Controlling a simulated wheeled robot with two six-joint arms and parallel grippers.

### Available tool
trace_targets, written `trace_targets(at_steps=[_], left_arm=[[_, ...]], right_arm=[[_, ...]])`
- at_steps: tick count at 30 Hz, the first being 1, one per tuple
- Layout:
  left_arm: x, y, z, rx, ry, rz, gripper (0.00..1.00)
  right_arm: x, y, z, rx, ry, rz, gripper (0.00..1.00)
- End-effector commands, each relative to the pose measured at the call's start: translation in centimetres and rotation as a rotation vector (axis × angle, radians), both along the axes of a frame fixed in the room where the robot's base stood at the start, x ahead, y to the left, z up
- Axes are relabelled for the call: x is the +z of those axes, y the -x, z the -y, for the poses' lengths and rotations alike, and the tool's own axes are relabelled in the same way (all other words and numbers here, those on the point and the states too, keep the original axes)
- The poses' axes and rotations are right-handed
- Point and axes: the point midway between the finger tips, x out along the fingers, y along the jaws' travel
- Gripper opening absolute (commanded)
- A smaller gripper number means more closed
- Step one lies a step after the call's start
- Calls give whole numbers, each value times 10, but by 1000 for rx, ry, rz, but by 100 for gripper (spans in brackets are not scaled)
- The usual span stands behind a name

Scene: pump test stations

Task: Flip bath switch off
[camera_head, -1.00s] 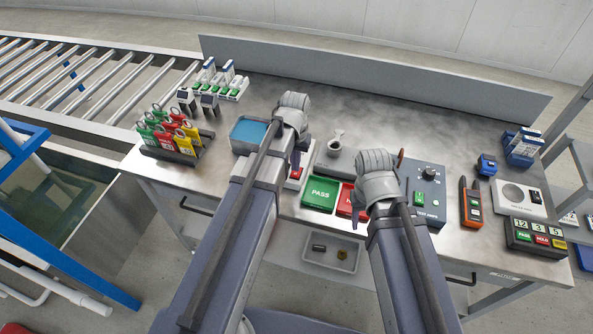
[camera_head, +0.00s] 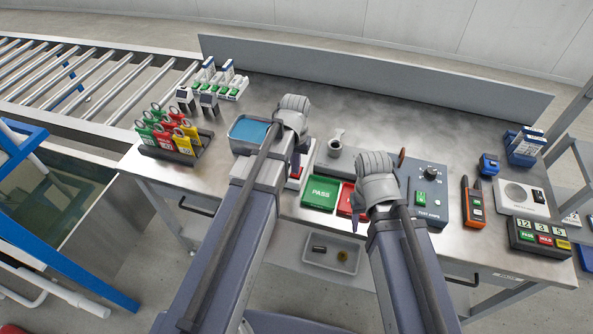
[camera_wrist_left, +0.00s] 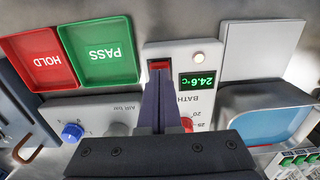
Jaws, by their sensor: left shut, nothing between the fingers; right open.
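The bath control panel (camera_wrist_left: 205,80) is a white unit with a green display reading 24.6 °C and a pale round lamp (camera_wrist_left: 198,57). Its red switch (camera_wrist_left: 158,65) sits at the upper left of the panel in the left wrist view. My left gripper (camera_wrist_left: 157,74) is shut and empty, its tips right at the switch and covering part of it. I cannot tell whether they touch. In the head view my left gripper (camera_head: 298,160) is over the panel, mostly hiding it. My right gripper (camera_head: 362,204) is open beside the red HOLD tray; its fingers are mostly hidden.
The blue water bath (camera_head: 250,132) stands left of my left gripper. The green PASS tray (camera_head: 320,193) and red HOLD tray (camera_wrist_left: 43,60) are close by. A test box with a black knob (camera_head: 431,172) stands right of my right gripper. The table's back is clear.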

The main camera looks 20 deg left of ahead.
Motion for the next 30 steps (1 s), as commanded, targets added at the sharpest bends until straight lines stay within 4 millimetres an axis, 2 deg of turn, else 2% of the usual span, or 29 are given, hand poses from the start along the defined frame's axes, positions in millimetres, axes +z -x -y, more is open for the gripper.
trace_targets(at_steps=[17,30], left_arm=[[-6,0,0,0,0,0,0],[24,0,0,0,0,0,0]], right_arm=[[-6,0,0,0,0,0,50],[24,0,0,0,0,0,50]])
